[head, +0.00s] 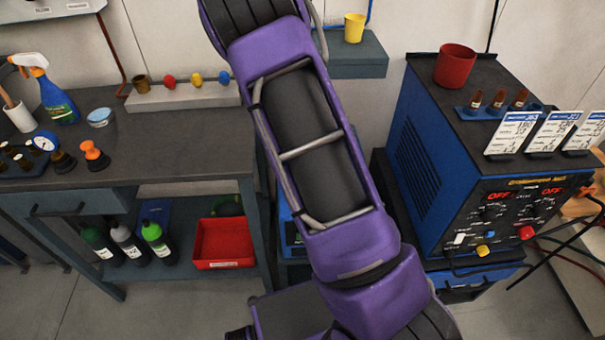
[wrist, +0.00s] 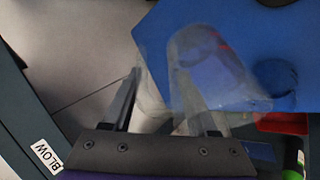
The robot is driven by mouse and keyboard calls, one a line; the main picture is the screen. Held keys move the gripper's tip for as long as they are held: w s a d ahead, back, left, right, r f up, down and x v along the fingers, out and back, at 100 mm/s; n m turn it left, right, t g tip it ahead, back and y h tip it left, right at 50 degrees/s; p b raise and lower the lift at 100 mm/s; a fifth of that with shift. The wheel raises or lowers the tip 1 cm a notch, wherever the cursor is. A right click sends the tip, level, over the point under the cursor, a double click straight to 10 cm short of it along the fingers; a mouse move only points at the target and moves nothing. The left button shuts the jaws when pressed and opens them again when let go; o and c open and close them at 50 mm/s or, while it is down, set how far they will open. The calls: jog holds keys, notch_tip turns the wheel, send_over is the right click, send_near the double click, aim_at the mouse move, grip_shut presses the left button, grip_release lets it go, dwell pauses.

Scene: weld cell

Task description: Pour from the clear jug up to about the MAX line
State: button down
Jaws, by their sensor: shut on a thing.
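The clear jug (wrist: 215,60) shows in the wrist view as a see-through, hard-to-outline shape in front of a blue surface. My gripper (wrist: 165,85) is shut on it, with one dark finger on each side of part of the clear body. Whether that part is its wall or handle, and how full it is, I cannot tell. In the head view my purple arm hides the gripper and jug. A blue housing (wrist: 215,22) with a round dark-blue cap or opening (wrist: 275,75) lies beyond the jug. No MAX line can be made out.
A blue welding machine (head: 420,150) with a red cup (head: 455,66) on top stands right of my arm. A workbench (head: 170,140) with a spray bottle (head: 60,100), lower-shelf bottles and a red bin (head: 223,242) is at left. A yellow cup (head: 354,28) sits on a wall shelf.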

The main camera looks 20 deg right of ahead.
jog(key=shift+s+a+r+h+p, duration=0.1)
jog(key=shift+a+r+h+p, duration=0.3)
jog(key=shift+r+h+p, duration=0.2)
dwell(0.6)
jog(key=shift+d+n, duration=0.3)
jog(key=shift+d, duration=0.05)
dwell(0.4)
jog(key=shift+r+t+h, duration=0.2)
jog(key=shift+t+h, duration=0.2)
jog(key=shift+a+f, duration=0.1)
jog(key=shift+a, duration=0.05)
dwell(0.3)
dwell(0.4)
jog(key=shift+a+h+b, duration=0.25)
jog(key=shift+h+b, duration=0.2)
jog(key=shift+h, duration=0.25)
dwell(2.8)
